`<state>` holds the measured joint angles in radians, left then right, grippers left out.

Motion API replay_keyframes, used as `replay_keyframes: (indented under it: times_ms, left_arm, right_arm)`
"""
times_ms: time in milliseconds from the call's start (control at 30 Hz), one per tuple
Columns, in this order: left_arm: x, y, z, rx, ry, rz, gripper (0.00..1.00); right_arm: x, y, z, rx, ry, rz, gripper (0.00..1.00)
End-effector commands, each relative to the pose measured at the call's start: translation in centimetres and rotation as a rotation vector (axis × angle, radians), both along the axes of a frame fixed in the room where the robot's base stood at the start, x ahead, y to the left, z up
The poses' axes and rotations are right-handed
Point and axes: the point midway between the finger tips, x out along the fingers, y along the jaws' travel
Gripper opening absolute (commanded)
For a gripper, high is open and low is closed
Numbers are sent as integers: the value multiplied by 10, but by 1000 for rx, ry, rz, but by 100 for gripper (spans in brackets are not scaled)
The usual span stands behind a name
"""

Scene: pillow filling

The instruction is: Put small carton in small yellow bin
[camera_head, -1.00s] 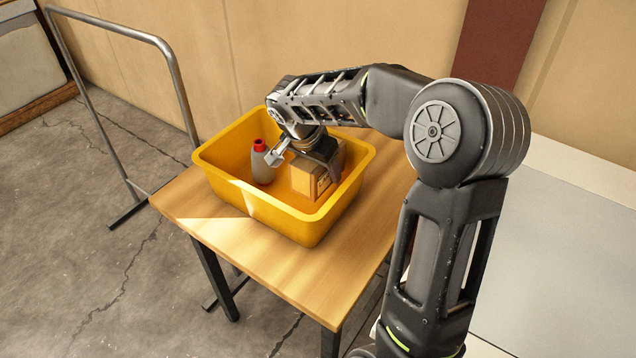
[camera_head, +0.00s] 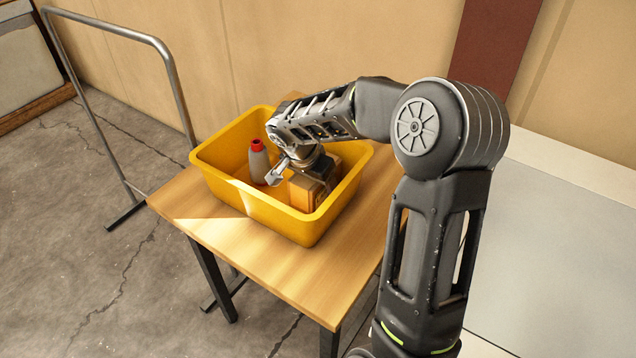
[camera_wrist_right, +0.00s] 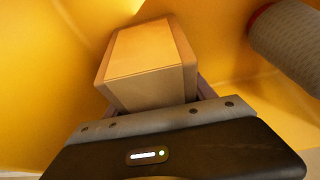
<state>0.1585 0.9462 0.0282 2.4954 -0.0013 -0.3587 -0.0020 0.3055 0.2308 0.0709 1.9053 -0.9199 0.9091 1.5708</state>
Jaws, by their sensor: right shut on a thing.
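The small carton (camera_head: 304,194) is a brown box inside the yellow bin (camera_head: 228,190), toward its front right. It also shows in the right wrist view (camera_wrist_right: 150,62), between the jaws, with the yellow bin wall around it. My right gripper (camera_head: 315,180) reaches down into the bin from above and is shut on the carton. The gripper and wrist hide part of the carton, and I cannot tell whether it touches the bin floor. The left gripper is in neither view.
A grey bottle with a red cap (camera_head: 258,162) stands in the bin left of the carton. The bin sits on a small wooden table (camera_head: 270,262). A metal rail frame (camera_head: 178,85) stands on the floor at left. A light grey surface (camera_head: 560,250) is at right.

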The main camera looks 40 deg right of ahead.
Motion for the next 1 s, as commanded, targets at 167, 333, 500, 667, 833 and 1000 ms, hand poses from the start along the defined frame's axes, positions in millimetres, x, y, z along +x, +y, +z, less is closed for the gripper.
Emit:
replay_keyframes:
  times_ms: [167, 333, 500, 667, 833, 1000]
  left_arm:
    - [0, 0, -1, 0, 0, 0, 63]
    - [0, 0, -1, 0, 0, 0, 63]
    - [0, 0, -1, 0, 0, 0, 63]
    - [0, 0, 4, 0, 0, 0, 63]
    - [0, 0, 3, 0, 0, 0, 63]
    - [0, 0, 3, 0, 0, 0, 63]
  right_arm:
    - [0, 0, -1, 0, 0, 0, 75]
    - [0, 0, -1, 0, 1, 0, 85]
    - [0, 0, -1, 0, 1, 0, 85]
    - [0, 0, 3, 0, 1, 0, 85]
    - [-1, 6, 20, -1, -4, 0, 85]
    - [-4, 19, 51, 0, -5, 1, 85]
